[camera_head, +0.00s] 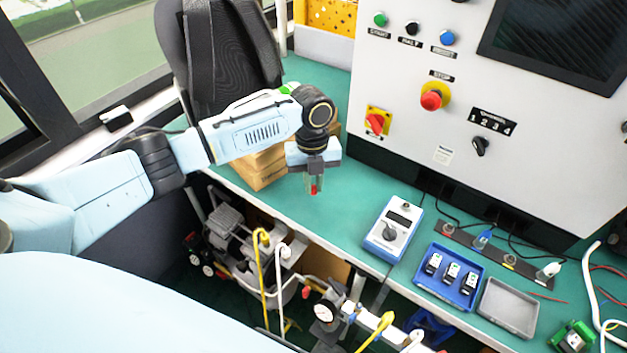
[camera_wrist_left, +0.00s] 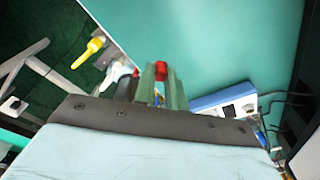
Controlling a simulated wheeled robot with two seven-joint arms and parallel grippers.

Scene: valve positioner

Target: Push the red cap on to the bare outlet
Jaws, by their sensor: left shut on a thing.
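My left gripper (camera_head: 314,186) is in the head view, pointing down above the green bench top near its front edge. It is shut on the small red cap (camera_head: 314,189). In the left wrist view the red cap (camera_wrist_left: 160,69) shows between the tips of the two green-grey fingers (camera_wrist_left: 160,88). Below the bench edge, a valve assembly with a round gauge (camera_head: 325,312) and pipes stands lower down, apart from the gripper. I cannot tell which of its fittings is the bare outlet. My right gripper is in neither view.
A blue-and-white meter (camera_head: 394,228), a blue tray (camera_head: 421,278) and a grey tray (camera_head: 487,304) are to the right. Yellow (camera_head: 262,240) and white (camera_head: 280,250) pipes rise below the front edge. A control cabinet (camera_head: 400,100) stands behind.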

